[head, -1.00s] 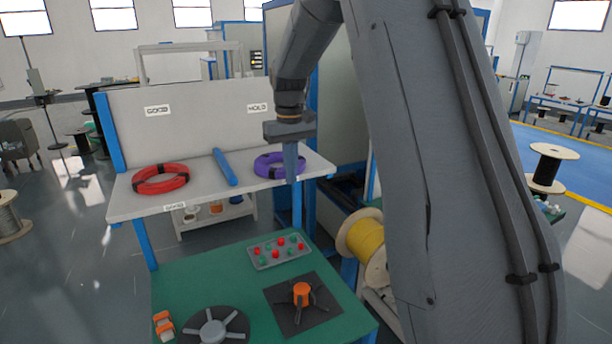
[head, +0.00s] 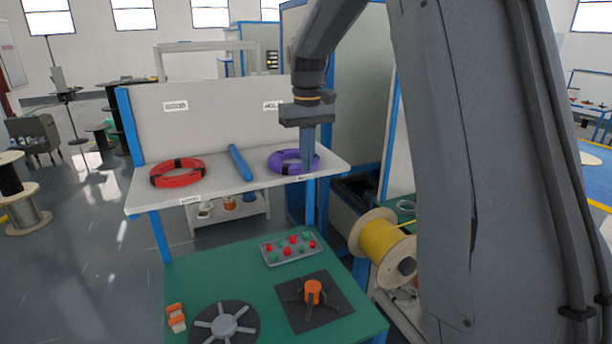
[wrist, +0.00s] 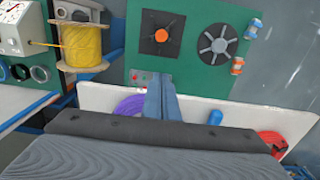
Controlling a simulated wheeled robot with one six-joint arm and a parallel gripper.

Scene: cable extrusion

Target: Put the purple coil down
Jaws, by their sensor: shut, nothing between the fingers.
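The purple coil (head: 286,163) lies flat on the right part of the white shelf (head: 205,190), under the right-hand label. My gripper (head: 307,168) is shut and empty, pointing down in front of the coil's right side and hiding part of it. In the wrist view the gripper's fingers (wrist: 160,98) are together, and the purple coil (wrist: 131,107) shows just left of them. I cannot tell whether the fingertips touch the coil.
A red coil (head: 177,173) lies on the shelf's left part, with a blue divider bar (head: 240,162) between the coils. A yellow cable spool (head: 384,247) stands right.

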